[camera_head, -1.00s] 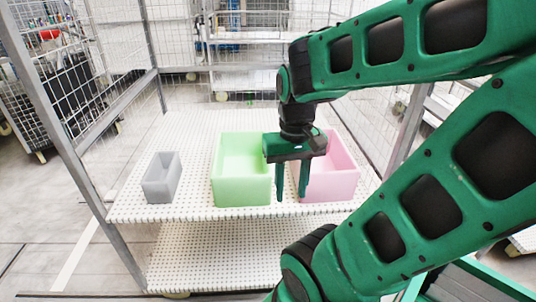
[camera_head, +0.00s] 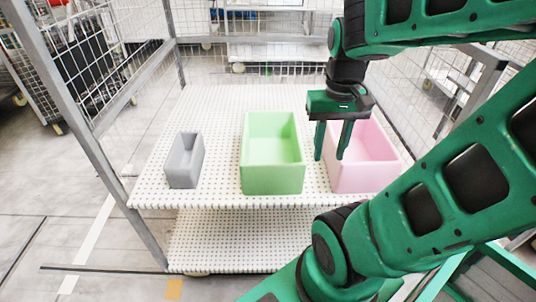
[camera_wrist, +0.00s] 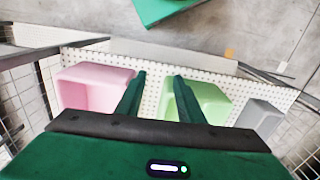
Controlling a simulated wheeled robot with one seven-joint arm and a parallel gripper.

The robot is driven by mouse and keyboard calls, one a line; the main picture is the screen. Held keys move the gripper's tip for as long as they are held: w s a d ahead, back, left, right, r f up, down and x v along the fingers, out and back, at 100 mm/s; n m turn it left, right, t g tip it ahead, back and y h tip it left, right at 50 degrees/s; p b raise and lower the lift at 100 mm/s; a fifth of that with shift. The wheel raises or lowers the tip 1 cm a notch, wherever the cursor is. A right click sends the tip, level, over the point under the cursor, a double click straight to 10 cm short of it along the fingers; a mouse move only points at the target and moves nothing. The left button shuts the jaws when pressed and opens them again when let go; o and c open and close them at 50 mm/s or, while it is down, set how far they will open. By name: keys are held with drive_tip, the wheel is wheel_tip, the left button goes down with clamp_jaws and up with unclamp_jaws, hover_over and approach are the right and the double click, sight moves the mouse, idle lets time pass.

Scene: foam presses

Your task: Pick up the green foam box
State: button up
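The green foam box (camera_head: 273,180) is an open-topped box standing upright on the white perforated shelf (camera_head: 222,168), in the middle of the row. It also shows in the wrist view (camera_wrist: 207,99), right of centre and partly behind a finger. My gripper (camera_head: 330,157) points down with its two fingers apart and nothing between them. In the head view it appears to the right of the green box, over the left side of the pink box. In the wrist view my gripper (camera_wrist: 159,75) has its right finger overlapping the green box. No contact with the box is visible.
A pink foam box (camera_head: 365,178) stands close to the right of the green one. A smaller grey box (camera_head: 183,170) stands to the left, with bare shelf between. Metal posts and wire mesh (camera_head: 430,95) border the shelf's sides. A lower white shelf (camera_head: 240,240) lies beneath.

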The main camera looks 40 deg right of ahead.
drive_tip(key=w+d, duration=0.4)
drive_tip(key=w, duration=0.6)
hover_over(298, 133)
drive_tip(key=s, duration=0.2)
drive_tip(key=shift+w+a+f, duration=0.15)
drive_tip(key=shift+a+f, duration=0.1)
drive_tip(key=shift+f, duration=0.4)
drive_tip(key=shift+w+a+f, duration=0.1)
drive_tip(key=shift+a+f, duration=0.1)
drive_tip(key=shift+f, duration=0.4)
drive_tip(key=shift+w+d+f, duration=0.2)
drive_tip(key=shift+w+f, duration=0.05)
drive_tip(key=shift+w, duration=0.2)
drive_tip(key=shift+w+d+f, duration=0.15)
drive_tip(key=shift+w+f, duration=0.1)
drive_tip(key=shift+w, duration=0.15)
wheel_tip(298, 133, down, 4)
drive_tip(key=shift+f, duration=0.2)
drive_tip(key=shift+s+d+f, duration=0.1)
drive_tip(key=shift+s+f, duration=0.05)
drive_tip(key=shift+f, duration=2.95)
drive_tip(key=shift+c, duration=0.6)
clamp_jaws()
